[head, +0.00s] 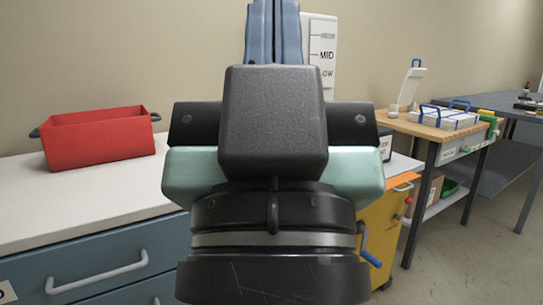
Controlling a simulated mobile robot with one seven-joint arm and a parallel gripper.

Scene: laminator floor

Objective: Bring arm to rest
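My gripper (275,32) fills the middle of the head view, seen from behind. Its dark body and pale green sides stand above a black wrist with a silver ring. Two blue-grey fingers point up to the top edge of the picture. They lie side by side with only a thin dark seam between them, so the gripper looks shut. I see nothing held, but the very tips are at or past the picture's edge.
A red open bin (98,138) stands on a white counter (60,205) over blue drawers, at left. A white level board (321,50) is behind the fingers. A yellow cabinet (382,235) is at right. A wooden bench (425,130) holds a white stand and a blue-handled case. Floor shows at lower right.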

